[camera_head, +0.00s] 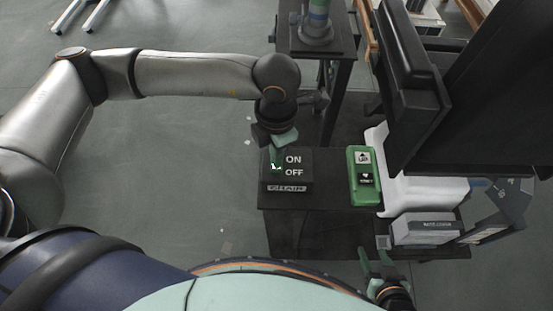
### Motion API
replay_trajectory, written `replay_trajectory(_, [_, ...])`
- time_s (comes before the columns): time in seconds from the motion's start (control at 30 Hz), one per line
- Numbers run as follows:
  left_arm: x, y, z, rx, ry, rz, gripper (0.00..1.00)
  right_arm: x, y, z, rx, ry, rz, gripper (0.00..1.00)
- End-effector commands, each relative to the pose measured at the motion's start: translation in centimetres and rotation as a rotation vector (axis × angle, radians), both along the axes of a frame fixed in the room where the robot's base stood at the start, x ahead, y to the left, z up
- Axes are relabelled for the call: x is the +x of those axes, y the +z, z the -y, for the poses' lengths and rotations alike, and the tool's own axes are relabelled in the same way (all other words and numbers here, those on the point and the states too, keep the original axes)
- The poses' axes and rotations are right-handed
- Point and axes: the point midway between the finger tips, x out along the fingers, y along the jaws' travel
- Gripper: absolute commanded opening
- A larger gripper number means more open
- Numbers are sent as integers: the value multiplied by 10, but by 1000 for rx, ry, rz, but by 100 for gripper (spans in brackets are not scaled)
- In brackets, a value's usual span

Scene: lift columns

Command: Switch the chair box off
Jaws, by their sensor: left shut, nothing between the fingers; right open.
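The chair box (304,183) is a black box marked ON, OFF and CHAIR, on the dark table. A small switch (276,168) with a bright green-white patch shows at its left, beside the printed words. My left gripper (277,152) is shut and empty, pointing down over the back left part of the box, just above the switch. I cannot tell whether its fingertips touch the switch, and they hide part of it. My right gripper (377,264) is open and empty at the bottom, in front of the table's front edge, away from the chair box.
A green box (364,190) with a black control stands right of the chair box. A white object (419,193) and a grey labelled box (425,229) lie farther right. A large black structure (430,100) overhangs the right side. A dark stand (336,47) is behind. Floor at left is clear.

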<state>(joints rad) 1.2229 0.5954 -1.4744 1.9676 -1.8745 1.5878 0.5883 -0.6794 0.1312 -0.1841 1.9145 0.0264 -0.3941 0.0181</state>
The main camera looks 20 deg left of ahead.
Motion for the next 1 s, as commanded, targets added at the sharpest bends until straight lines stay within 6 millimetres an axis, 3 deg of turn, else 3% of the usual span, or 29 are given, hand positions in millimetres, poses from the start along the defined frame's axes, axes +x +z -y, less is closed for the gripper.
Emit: replay_trajectory(1.0, [0,-12,0,0,0,0,0,0,-13,0,0,0,0,54])
